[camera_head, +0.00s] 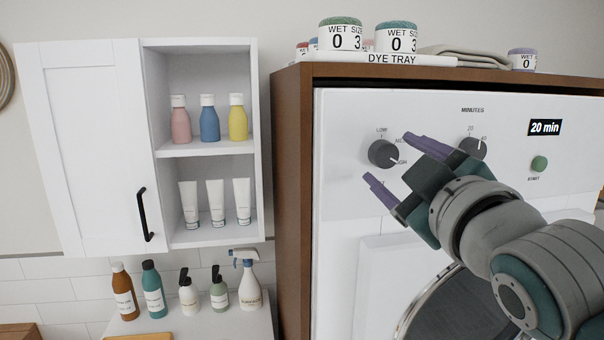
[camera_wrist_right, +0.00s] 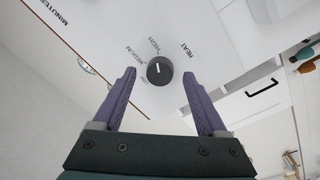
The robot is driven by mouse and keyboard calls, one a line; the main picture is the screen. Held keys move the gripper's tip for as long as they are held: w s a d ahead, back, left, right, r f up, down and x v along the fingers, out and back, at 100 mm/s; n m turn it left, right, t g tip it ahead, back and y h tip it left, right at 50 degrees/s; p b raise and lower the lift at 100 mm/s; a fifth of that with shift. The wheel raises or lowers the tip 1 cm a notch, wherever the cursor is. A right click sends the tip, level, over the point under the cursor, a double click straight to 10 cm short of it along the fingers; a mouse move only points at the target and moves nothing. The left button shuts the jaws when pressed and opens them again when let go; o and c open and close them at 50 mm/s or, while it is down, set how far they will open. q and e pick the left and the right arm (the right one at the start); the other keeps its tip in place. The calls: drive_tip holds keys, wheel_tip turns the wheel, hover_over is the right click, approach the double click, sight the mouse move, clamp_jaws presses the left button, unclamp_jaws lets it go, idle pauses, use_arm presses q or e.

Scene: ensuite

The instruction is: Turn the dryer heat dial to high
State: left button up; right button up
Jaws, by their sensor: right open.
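The heat dial (camera_head: 380,153) is a dark round knob on the white dryer front (camera_head: 345,115), with printed labels around it. In the right wrist view the dial (camera_wrist_right: 160,70) sits between the fingertips, with HIGH, MEDIUM and HEAT readable near it. A small white mark shows on its face; in the head view it points right. Exactly which label it meets is hard to tell. My right gripper (camera_head: 387,157) is open, its purple fingers on either side of the dial with visible gaps. Whether the tips reach the dial's depth is unclear. My left gripper is not in view.
A minutes dial (camera_head: 473,148), a 20 min display (camera_head: 545,127) and a green start button (camera_head: 539,163) are to the right. The round dryer door (camera_head: 430,300) is below. A wooden surround (camera_head: 294,200) edges the left, beside a white cabinet (camera_head: 95,150) with bottles.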

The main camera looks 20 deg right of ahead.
drive_tip(key=b+v, duration=0.3)
drive_tip(key=v, duration=0.6)
drive_tip(key=shift+b, duration=0.4)
